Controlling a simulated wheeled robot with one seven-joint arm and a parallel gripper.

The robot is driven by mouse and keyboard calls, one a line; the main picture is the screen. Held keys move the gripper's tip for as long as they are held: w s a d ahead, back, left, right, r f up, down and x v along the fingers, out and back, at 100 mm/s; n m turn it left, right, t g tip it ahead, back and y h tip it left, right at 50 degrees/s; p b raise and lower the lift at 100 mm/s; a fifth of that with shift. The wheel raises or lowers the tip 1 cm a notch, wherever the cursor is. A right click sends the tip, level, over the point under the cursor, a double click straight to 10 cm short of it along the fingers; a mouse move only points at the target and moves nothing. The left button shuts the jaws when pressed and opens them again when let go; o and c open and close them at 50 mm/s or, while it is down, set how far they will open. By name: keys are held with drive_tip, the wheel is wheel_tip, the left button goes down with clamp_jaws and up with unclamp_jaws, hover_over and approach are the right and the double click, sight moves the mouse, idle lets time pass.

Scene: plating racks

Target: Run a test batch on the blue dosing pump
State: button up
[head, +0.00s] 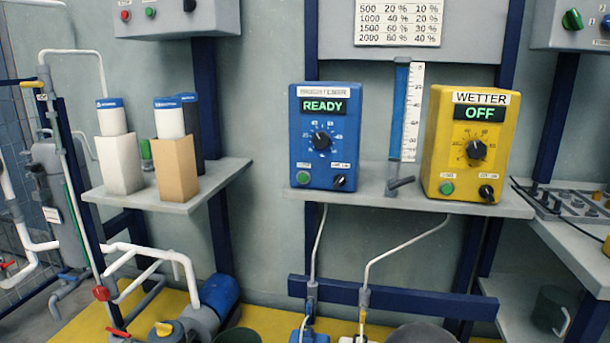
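The blue dosing pump (324,137) stands on a grey wall shelf. My gripper is not in view.
A yellow pump (469,145) labelled WETTER, display OFF, stands on the same shelf (385,199). The left shelf (166,200) holds bottles and boxes. Grey control boxes (178,17) hang above left and right. Hoses run below to containers. Pipes and a blue motor (220,296) stand lower left.

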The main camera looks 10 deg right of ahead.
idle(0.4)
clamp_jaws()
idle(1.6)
